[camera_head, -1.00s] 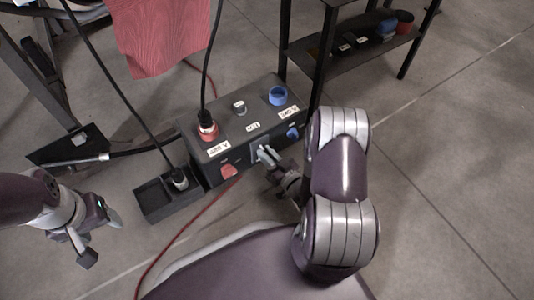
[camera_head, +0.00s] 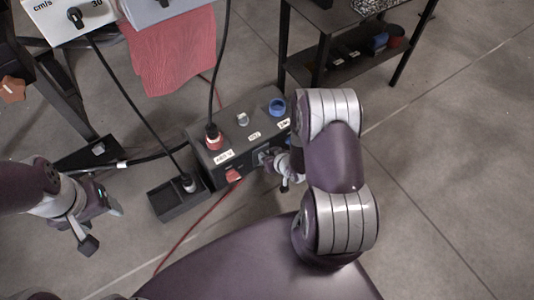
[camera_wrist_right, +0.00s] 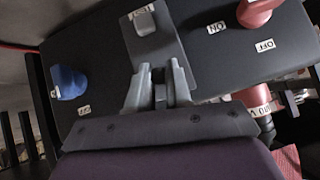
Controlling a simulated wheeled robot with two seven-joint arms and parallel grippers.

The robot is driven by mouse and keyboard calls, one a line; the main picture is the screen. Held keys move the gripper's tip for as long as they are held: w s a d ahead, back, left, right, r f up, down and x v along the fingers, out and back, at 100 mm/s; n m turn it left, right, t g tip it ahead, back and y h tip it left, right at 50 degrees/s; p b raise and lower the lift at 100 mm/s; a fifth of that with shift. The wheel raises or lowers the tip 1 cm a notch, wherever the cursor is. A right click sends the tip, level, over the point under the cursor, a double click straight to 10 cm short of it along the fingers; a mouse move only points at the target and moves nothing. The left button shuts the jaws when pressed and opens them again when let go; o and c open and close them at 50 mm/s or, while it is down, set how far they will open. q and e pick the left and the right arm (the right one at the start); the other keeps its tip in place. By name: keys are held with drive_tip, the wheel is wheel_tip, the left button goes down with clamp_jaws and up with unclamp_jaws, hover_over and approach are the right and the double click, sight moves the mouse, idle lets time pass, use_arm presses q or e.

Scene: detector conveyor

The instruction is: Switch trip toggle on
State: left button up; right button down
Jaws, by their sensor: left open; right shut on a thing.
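My right gripper (camera_head: 270,160) is at this plate. In the right wrist view, the plate (camera_wrist_right: 165,50) shows upside down with a grey block (camera_wrist_right: 143,22) and a small label on it. My right gripper's fingers (camera_wrist_right: 159,88) are shut on what looks like the trip toggle, mostly hidden between them. Its position cannot be read. My left gripper (camera_head: 101,225) is open and empty at the left, away from the box.
A red knob (camera_wrist_right: 257,13) with ON and OFF labels and a blue knob (camera_wrist_right: 68,82) flank the plate. A black tray (camera_head: 176,204) stands left, a shelf (camera_head: 350,68) behind.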

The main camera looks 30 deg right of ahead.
drive_tip(key=shift+r+g+p, duration=0.25)
drive_tip(key=shift+g+p, duration=0.15)
drive_tip(key=shift+g, duration=0.3)
drive_tip(key=shift+w, duration=0.1)
drive_tip(key=c, duration=1.1)
unclamp_jaws()
drive_tip(key=shift+o, duration=0.2)
drive_tip(key=p+v, duration=0.7)
drive_tip(key=v, duration=0.5)
drive_tip(key=shift+r, duration=0.3)
